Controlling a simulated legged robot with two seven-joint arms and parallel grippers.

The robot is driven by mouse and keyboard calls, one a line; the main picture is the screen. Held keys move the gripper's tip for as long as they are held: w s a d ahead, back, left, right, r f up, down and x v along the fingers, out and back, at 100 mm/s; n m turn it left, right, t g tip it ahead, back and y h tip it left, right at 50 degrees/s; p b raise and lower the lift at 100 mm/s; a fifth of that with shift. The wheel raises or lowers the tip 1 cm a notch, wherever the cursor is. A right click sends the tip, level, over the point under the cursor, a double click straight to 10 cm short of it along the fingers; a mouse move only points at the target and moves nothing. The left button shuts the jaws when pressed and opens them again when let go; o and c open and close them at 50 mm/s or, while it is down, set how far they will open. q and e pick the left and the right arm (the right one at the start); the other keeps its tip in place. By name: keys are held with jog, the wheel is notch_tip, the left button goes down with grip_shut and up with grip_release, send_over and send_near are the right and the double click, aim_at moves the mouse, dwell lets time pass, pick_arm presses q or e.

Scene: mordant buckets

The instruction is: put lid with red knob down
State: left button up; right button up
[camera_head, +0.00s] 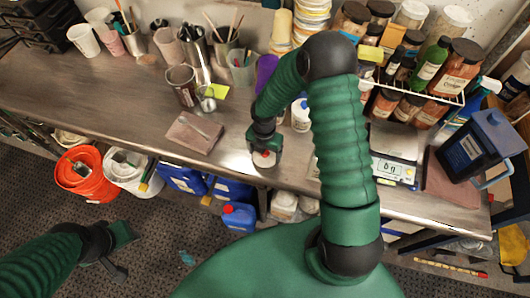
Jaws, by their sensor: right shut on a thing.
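The lid (264,161) shows as a small pale round disc with a trace of red at its top, under my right gripper. My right gripper (265,151) is shut on the lid's red knob, which its fingers mostly hide. The lid is at the front edge of the metal table (105,92); I cannot tell whether it touches the surface. My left gripper (124,252) is open and empty, low at the left, over the dark floor.
A brown slab (194,132) lies left of the lid. A metal can (182,86) and several cups stand behind. A scale (393,155) and a dark blue jug (482,145) are at the right. An orange bucket (88,174) stands below the table. The table's left part is fairly clear.

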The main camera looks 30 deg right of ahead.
jog(key=shift+w+a+f, duration=0.1)
jog(key=shift+a+f, duration=0.05)
jog(key=shift+f, duration=0.5)
jog(key=shift+w+f, duration=0.15)
jog(key=shift+w, duration=0.05)
pick_arm(q)
jog(key=shift+w+a+f, duration=0.1)
jog(key=shift+w+a, duration=0.05)
jog(key=shift+w, duration=0.2)
pick_arm(e)
jog(key=o, duration=0.9)
jog(key=shift+s, duration=0.15)
pick_arm(q)
jog(key=shift+s+d, duration=0.2)
jog(key=shift+d, duration=0.1)
pick_arm(e)
jog(key=o, duration=0.3)
jog(key=shift+d, duration=0.3)
jog(key=shift+o, duration=0.2)
